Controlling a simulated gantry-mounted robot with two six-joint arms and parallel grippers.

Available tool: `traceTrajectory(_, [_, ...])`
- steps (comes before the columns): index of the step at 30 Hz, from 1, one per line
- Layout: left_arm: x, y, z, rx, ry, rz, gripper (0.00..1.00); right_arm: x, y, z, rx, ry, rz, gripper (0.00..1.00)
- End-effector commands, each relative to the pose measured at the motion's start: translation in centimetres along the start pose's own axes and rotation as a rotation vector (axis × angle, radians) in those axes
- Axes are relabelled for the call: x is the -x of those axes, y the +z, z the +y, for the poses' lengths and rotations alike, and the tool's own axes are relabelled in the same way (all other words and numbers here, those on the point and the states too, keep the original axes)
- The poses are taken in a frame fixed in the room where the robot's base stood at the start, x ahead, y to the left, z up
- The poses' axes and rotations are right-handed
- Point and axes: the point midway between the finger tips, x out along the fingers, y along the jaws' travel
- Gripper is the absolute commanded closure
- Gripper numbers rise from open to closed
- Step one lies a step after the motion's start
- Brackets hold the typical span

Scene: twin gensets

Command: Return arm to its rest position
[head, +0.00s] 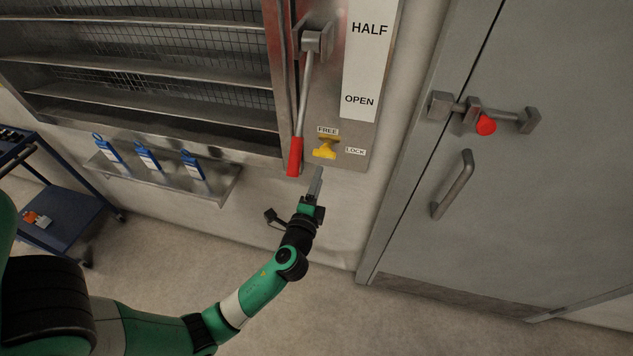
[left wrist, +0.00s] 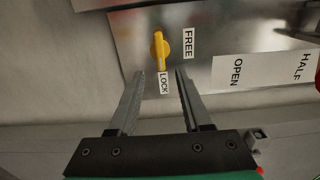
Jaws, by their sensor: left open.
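My left arm comes in from the lower left in the head view. Its gripper (head: 317,184) points up toward the metal panel, just below a yellow knob (head: 325,148). In the left wrist view the gripper (left wrist: 159,84) is open, with its two fingers apart and nothing between them. The yellow knob (left wrist: 159,50) stands beyond the fingertips and appears apart from them. Labels FREE and LOCK sit by the knob. In the left wrist view the knob's long end points to the LOCK label (left wrist: 164,84). My right gripper is not in view.
A lever with a red handle (head: 295,156) hangs down left of the knob. A louvre (head: 160,55) is at upper left, above a shelf (head: 215,187) with several blue tags. A grey door (head: 540,190) with a red-knobbed bolt is at right. A blue cart (head: 65,215) stands at left.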

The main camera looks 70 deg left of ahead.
Motion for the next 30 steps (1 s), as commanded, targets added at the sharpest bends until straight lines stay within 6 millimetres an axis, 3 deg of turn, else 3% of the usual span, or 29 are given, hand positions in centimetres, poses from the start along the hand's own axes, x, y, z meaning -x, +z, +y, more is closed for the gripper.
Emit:
traceTrajectory(5, [1.4,0.0,-0.1,0.001,-0.001,0.000,0.51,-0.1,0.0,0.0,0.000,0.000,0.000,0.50])
traceTrajectory(23, [1.4,-0.5,-0.3,0.004,-0.005,0.010,0.51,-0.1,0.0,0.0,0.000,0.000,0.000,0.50])
traceTrajectory(26, [0.8,-2.5,-2.8,0.039,-0.049,0.035,0.51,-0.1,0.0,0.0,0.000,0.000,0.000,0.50])
traceTrajectory(29, [-0.1,-5.5,-8.6,0.132,-0.141,0.075,0.51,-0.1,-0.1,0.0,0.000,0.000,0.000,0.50])
traceTrajectory(30, [-0.2,-6.9,-11.6,0.203,-0.180,0.103,0.51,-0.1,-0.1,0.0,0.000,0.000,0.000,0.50])
